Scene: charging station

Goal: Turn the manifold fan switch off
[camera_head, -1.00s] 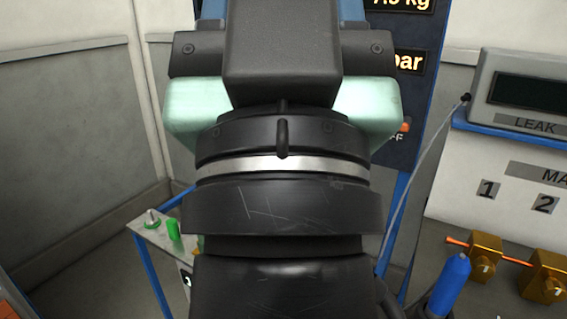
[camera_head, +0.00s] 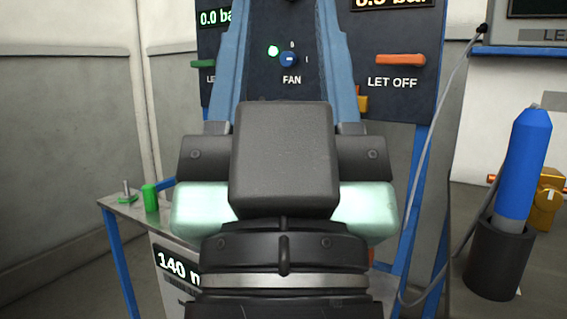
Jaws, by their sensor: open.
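The fan switch (camera_head: 289,59) is a small blue round knob on the dark panel (camera_head: 285,85), above the word FAN. A "0" is printed above it and an "I" to its right; its short white mark looks horizontal. A green lamp (camera_head: 273,51) glows at its upper left. My gripper (camera_head: 284,8) is open, with its two blue fingers running up the picture on either side of the knob. Nothing is held. The knob shows between the fingers; contact cannot be seen, and the fingertips reach the top edge of the view.
An orange LET OFF lever (camera_head: 400,60) is right of the fingers; a green lever (camera_head: 203,64) is left, partly hidden. A blue-handled tool (camera_head: 522,165) stands in a black holder (camera_head: 498,262), with a grey hose (camera_head: 424,165) nearby. A metal shelf (camera_head: 125,207) carries green fittings.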

